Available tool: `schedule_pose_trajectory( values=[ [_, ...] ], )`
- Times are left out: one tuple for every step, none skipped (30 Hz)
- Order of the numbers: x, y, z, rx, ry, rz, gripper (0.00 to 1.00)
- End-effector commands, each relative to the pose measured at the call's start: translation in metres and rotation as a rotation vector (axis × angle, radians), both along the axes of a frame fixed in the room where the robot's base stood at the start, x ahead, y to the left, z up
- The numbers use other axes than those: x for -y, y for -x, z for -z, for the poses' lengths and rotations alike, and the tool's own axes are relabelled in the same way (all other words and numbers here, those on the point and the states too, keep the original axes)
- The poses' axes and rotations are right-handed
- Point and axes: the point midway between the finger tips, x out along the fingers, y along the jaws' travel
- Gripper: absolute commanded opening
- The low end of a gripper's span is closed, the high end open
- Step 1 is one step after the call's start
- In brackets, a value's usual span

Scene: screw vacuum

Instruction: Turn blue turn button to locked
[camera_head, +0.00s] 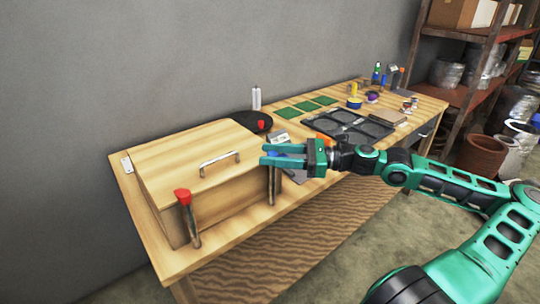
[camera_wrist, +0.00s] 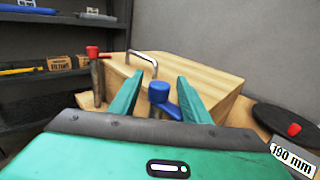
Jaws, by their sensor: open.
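The blue turn button (camera_wrist: 158,92) has a round blue knob and a blue arm pointing down to the right in the wrist view. It stands at the front right corner of a wooden box (camera_head: 190,160). In the head view its post (camera_head: 274,186) shows, but my gripper mostly hides the blue top. My gripper (camera_head: 265,154) is open, with its fingers level at the button's top. In the wrist view the knob lies between my two green fingers (camera_wrist: 158,80), with a gap on each side. I cannot tell how deep it sits between them.
A red turn button (camera_head: 183,197) stands at the box's front left corner. A metal handle (camera_head: 219,160) is on the lid. A black round plate (camera_head: 252,121) lies behind, and a dark tray (camera_head: 347,128) lies to the right. A wall is behind the table.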

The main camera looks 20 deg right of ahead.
Motion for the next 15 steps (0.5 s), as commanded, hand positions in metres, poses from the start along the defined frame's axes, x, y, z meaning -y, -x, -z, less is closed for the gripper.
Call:
schedule_pose_trajectory(
  values=[
    [0.0000,0.0000,0.0000,0.000,0.000,0.000,0.43],
    [0.0001,0.0000,0.0000,0.000,0.000,0.000,0.43],
    [0.0001,0.0000,0.0000,0.000,0.000,0.000,0.43],
    [0.0001,0.0000,0.0000,0.000,0.000,0.000,0.43],
    [0.0001,0.0000,0.0000,0.000,0.000,0.000,0.38],
    [0.0002,0.0001,0.0000,0.000,0.000,0.000,0.29],
    [0.0002,0.0001,0.0000,0.000,0.000,0.000,0.22],
    [0.0002,0.0000,0.0000,0.000,0.000,0.000,0.14],
    [0.0002,0.0000,0.0000,0.000,0.000,0.000,0.05],
    [0.0002,0.0000,0.0000,0.000,0.000,0.000,0.02],
    [0.0004,0.0000,0.0000,0.000,0.000,0.000,0.02],
    [-0.0031,0.0002,0.0000,0.000,0.000,-0.002,0.02],
    [-0.0018,0.0001,0.0000,0.000,0.000,-0.001,0.02],
    [-0.0012,-0.0001,0.0000,0.000,0.000,-0.002,0.02],
    [-0.0007,-0.0001,0.0001,0.000,0.000,-0.004,0.02]
  ],
)
